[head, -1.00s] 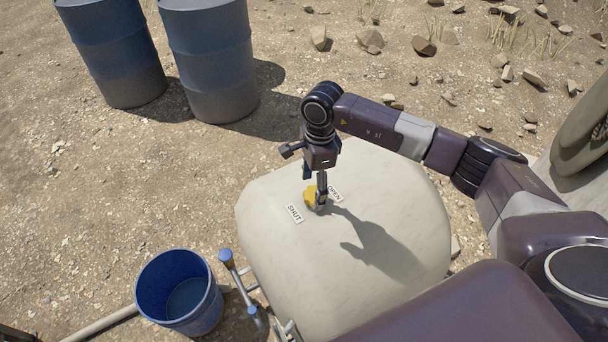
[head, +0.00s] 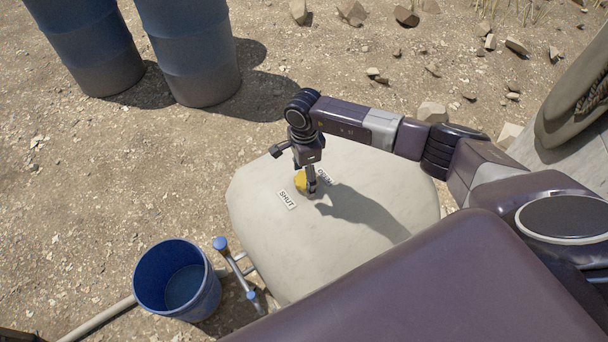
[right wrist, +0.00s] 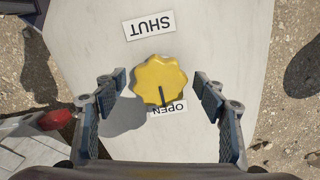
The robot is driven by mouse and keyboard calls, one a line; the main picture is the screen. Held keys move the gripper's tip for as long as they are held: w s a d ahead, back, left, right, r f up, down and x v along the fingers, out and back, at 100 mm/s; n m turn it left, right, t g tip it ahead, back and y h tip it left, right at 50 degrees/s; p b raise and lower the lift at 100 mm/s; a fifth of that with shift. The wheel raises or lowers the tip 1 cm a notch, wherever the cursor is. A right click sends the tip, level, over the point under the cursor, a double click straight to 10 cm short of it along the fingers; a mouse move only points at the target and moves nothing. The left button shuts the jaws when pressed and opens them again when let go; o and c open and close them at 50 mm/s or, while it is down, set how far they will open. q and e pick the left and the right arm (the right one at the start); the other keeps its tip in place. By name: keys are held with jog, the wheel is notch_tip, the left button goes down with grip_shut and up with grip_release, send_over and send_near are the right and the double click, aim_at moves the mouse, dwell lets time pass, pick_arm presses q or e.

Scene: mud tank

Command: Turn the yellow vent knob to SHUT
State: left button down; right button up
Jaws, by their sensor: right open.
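The yellow vent knob (head: 300,182) sits on top of the pale tank (head: 262,230). In the right wrist view the scalloped knob (right wrist: 158,80) shows whole, and its dark pointer line points at the OPEN label (right wrist: 168,107). The SHUT label (right wrist: 151,25) lies on the opposite side of the knob; it also shows in the head view (head: 287,199). My right gripper (head: 311,190) is open above the tank. In the right wrist view its fingers (right wrist: 163,97) stand apart on either side of the knob, with gaps and nothing held. My left gripper is not in view.
A blue bucket (head: 178,283) stands on the ground at the tank's lower left, beside a pipe with blue-capped handles (head: 238,268). Two blue drums (head: 188,50) stand at the back left. A large grey form (head: 575,110) rises at the right. Stones lie behind the tank.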

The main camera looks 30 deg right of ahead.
jog(key=c, duration=1.2)
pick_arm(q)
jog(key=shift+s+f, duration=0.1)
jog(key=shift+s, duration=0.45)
pick_arm(e)
jog(key=shift+o, duration=0.2)
